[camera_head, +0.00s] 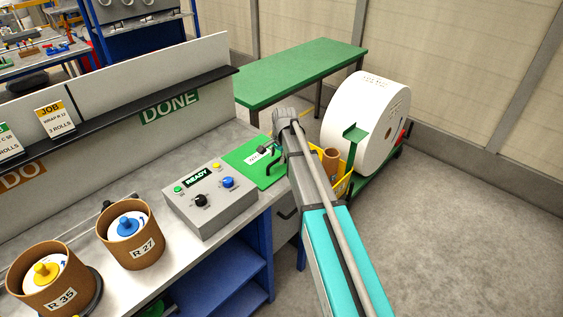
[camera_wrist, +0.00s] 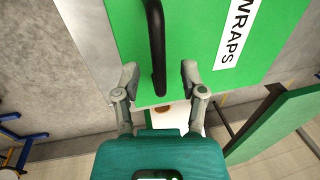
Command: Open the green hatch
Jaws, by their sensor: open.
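The green hatch (camera_head: 246,168) lies flat and closed-looking at the right end of the grey bench, with a dark handle and a white label. In the wrist view the hatch (camera_wrist: 190,35) fills the upper middle, with a "WRAPS" label. Its black bar handle (camera_wrist: 156,50) runs down between my fingers. My gripper (camera_wrist: 158,80) is open, one finger on each side of the handle's lower end; I cannot tell whether either finger touches it.
A grey control box (camera_head: 210,197) with "READY" display and knobs stands left of the hatch. Two brown tubs, R 27 (camera_head: 133,240) and R 35 (camera_head: 52,283), stand further left. A large white roll (camera_head: 366,120), a yellow bin (camera_head: 343,183) and a green table (camera_head: 300,72) are beyond the bench.

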